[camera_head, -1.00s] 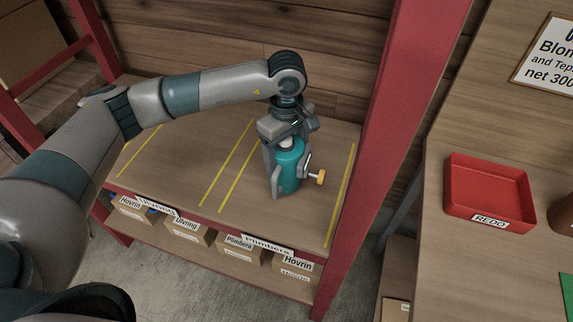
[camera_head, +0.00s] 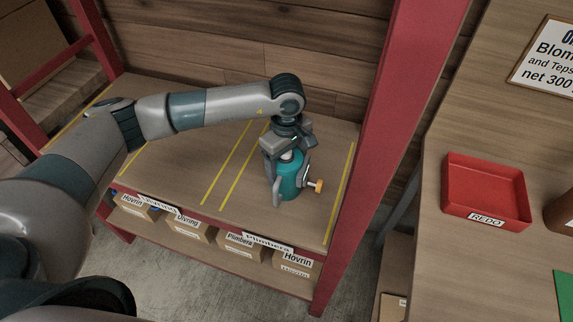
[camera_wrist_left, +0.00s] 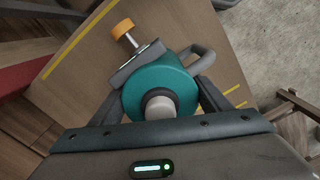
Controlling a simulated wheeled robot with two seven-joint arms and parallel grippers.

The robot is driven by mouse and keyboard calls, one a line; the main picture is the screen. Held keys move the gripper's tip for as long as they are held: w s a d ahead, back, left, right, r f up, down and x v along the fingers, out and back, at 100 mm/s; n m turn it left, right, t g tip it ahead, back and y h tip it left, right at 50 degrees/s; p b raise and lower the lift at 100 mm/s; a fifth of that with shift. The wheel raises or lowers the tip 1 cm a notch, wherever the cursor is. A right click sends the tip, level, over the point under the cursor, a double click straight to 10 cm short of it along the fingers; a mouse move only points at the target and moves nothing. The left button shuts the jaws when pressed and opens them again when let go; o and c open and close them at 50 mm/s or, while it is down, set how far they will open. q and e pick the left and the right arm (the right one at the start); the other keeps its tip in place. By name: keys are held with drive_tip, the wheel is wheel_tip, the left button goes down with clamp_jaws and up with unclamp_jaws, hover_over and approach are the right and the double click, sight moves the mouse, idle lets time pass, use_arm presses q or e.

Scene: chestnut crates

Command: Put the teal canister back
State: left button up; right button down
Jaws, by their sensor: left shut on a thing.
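The teal canister (camera_head: 288,183) is upright at the right bay of the upper shelf (camera_head: 180,165), between yellow lines and above the label Plimbera. It has an orange knob on its right side and a grey top. My left gripper (camera_head: 284,176) comes from above and is shut on the canister. In the left wrist view the canister (camera_wrist_left: 160,88) sits between the fingers, with its orange knob toward the top. I cannot tell whether its base touches the shelf. My right gripper is not in view.
A red post (camera_head: 375,130) stands right of the bay. Labelled cardboard boxes (camera_head: 240,243) line the lower shelf. On the wooden table at right is a red tray (camera_head: 486,190) marked REDO. The shelf left of the canister is clear.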

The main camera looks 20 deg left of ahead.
use_arm(q)
drive_tip(key=shift+f, duration=0.1)
drive_tip(key=o, duration=1.6)
drive_tip(key=shift+r, duration=0.25)
wheel_tip(320, 180, up, 10)
drive_tip(key=b, duration=0.5)
drive_tip(key=shift+r, duration=0.9)
